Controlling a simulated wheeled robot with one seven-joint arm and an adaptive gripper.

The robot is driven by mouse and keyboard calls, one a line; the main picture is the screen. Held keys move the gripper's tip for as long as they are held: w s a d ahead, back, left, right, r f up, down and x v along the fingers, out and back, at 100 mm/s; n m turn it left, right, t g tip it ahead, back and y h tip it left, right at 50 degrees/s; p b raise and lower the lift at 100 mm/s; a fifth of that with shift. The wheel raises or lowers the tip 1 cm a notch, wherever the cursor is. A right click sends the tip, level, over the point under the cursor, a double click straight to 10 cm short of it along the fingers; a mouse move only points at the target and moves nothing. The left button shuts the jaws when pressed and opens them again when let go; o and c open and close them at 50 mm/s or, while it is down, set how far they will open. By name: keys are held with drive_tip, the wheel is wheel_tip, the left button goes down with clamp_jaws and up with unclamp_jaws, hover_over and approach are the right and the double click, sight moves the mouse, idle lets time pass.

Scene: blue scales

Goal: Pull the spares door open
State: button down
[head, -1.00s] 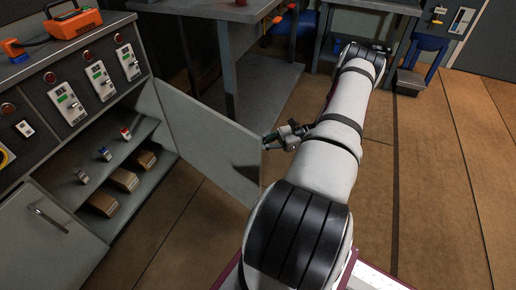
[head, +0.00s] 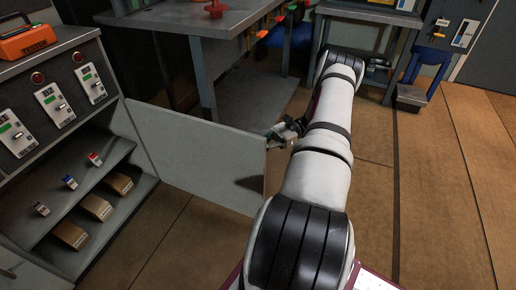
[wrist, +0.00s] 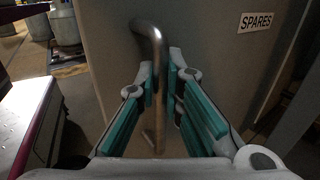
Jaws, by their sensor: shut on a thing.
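The spares door (head: 195,150) stands swung out from the cabinet, with its inner face towards the head camera. In the wrist view its outer face (wrist: 215,65) carries a "SPARES" label (wrist: 256,21) at upper right. A bent metal bar handle (wrist: 149,35) stands out from that face. My gripper (wrist: 162,82) is shut on the handle, with teal-padded fingers on either side of the bar. In the head view my gripper (head: 284,132) is at the door's free edge, partly behind my arm. The handle is hidden there.
The open cabinet shows shelves (head: 90,195) with small parts and brown boxes. An orange tester (head: 28,42) sits on top. A grey workbench (head: 190,22) stands behind the door. A blue stool (head: 428,60) is at the back right. The brown floor at right is clear.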

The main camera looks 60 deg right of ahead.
drive_tip(key=shift+s+d+f, duration=0.1)
drive_tip(key=shift+s, duration=0.15)
drive_tip(key=c, duration=1.7)
unclamp_jaws()
drive_tip(key=shift+w, duration=0.1)
drive_tip(key=shift+v, duration=3.7)
